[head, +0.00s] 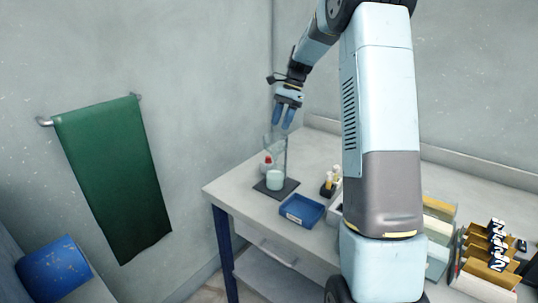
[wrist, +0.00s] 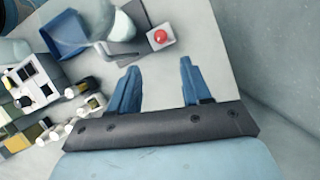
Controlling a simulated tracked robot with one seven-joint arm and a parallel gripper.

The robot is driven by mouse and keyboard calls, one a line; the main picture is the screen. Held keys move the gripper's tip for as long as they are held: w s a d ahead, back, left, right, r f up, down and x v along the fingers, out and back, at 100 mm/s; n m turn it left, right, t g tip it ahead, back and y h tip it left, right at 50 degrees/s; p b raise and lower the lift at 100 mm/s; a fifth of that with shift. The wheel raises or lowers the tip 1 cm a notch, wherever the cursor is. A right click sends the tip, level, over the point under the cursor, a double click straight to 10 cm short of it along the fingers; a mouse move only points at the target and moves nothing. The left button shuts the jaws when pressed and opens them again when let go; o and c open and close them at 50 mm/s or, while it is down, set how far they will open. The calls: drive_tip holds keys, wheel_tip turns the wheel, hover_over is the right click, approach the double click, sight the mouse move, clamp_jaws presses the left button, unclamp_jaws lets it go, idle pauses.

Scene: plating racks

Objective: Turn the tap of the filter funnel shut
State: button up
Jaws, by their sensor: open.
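The filter funnel (head: 272,142) is a clear, pale vessel on a thin upright stand at the table's left end. A beaker (head: 275,180) with pale contents stands below it on a dark base plate (head: 290,187). In the wrist view the blue fingers of my gripper (wrist: 159,66) are spread over bare tabletop. A translucent vessel (wrist: 62,32) shows at upper left there, probably the funnel.
A blue tray (head: 302,210) and small bottles (head: 329,182) sit to the right. Walls close the back; a green towel (head: 115,175) hangs left.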

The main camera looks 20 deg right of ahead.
sight(269, 157)
drive_tip(key=x, duration=1.3)
drive_tip(key=shift+c, duration=0.3)
